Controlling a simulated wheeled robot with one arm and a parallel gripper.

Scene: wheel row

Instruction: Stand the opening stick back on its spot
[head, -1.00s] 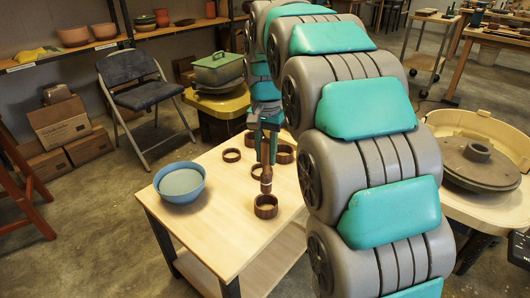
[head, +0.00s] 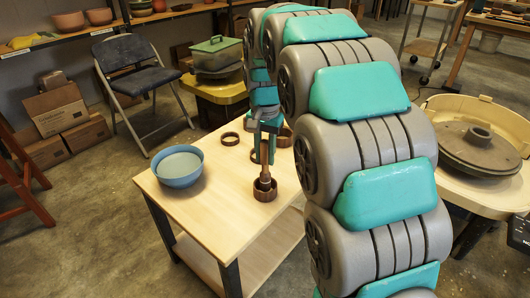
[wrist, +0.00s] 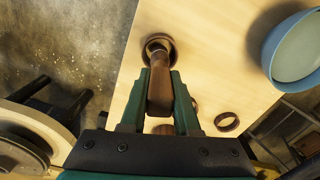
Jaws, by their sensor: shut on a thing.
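The opening stick (head: 264,168) is a brown, roughly upright rod. My gripper (head: 265,140) is shut on its upper part; the wrist view also shows the stick (wrist: 160,92) between my two green fingers (wrist: 160,100). The stick's lower end is at the opening of the brown ring nearest the table's front (head: 265,191). In the wrist view this ring (wrist: 154,40) surrounds the stick's tip. I cannot tell whether the tip touches the bottom.
The wooden table (head: 215,225) also bears several brown rings, one at the back left (head: 229,138). A blue bowl (head: 178,168) stands on the left side. The table's front middle is bare. A round wheel tub (head: 480,143) stands to the right, a folding chair (head: 140,80) behind left.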

